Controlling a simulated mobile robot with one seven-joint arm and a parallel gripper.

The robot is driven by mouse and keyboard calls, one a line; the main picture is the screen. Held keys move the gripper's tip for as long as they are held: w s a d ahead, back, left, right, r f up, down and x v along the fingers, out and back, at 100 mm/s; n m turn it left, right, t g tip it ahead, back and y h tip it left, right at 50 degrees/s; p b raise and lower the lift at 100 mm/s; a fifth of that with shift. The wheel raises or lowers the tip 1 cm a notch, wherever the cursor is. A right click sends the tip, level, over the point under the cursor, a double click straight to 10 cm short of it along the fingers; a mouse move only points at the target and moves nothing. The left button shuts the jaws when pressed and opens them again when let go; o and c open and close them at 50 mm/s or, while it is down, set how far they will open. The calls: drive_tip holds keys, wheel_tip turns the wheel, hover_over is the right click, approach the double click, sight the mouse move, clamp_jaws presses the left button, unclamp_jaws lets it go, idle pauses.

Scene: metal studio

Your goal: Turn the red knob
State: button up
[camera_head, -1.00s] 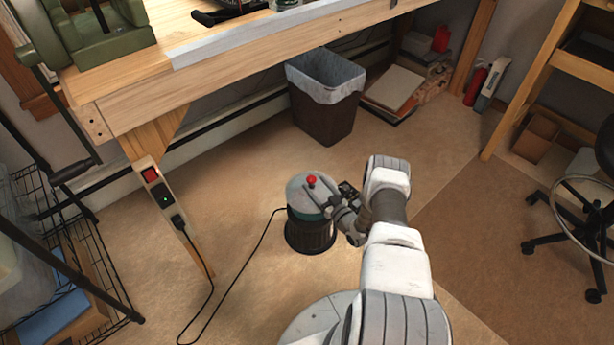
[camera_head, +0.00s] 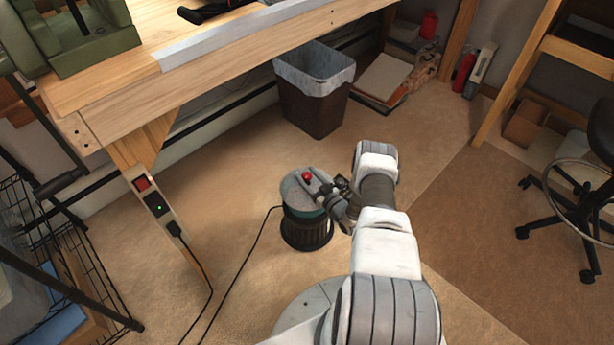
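The red knob (camera_head: 307,176) is a small round ball on the grey top of a dark, ribbed cylindrical device (camera_head: 305,226) standing on the floor. My gripper (camera_head: 312,182) reaches in from the right, over the top of the device. Its two fingers look parted, with the tips beside or around the knob. I cannot tell whether they touch it. The far side of the knob and part of the device's top are hidden by the fingers and wrist.
A black cord runs from the device to a power strip (camera_head: 158,205) on the bench leg. A wooden workbench (camera_head: 230,75) stands at the upper left, with a lined waste bin (camera_head: 312,105) beneath. A wheeled stool (camera_head: 575,205) is at the right. The floor around the device is clear.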

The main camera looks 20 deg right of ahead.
clamp_jaws()
drive_tip(key=shift+h, duration=0.3)
drive_tip(key=m+h, duration=0.2)
drive_tip(key=m+h+p, duration=0.1)
drive_tip(key=h, duration=0.2)
drive_tip(key=shift+a+m, duration=0.15)
drive_tip(key=shift+m, duration=0.25)
drive_tip(key=m+h, duration=0.1)
drive_tip(key=h, duration=0.1)
drive_tip(key=m+g+h, duration=0.1)
drive_tip(key=m+h, duration=0.1)
drive_tip(key=h, duration=0.1)
drive_tip(key=shift+f+m+h, duration=0.1)
drive_tip(key=shift+m+h, duration=0.2)
drive_tip(key=m+g+h, duration=0.4)
drive_tip(key=h, duration=0.1)
drive_tip(key=shift+w+h+b, duration=0.1)
drive_tip(key=shift+h+b, duration=0.2)
drive_tip(key=shift+b, duration=0.1)
drive_tip(key=shift+m+g+h, duration=1.1)
drive_tip(key=shift+m+g, duration=0.2)
drive_tip(key=shift+g, duration=0.2)
drive_tip(key=shift+m+g, duration=0.3)
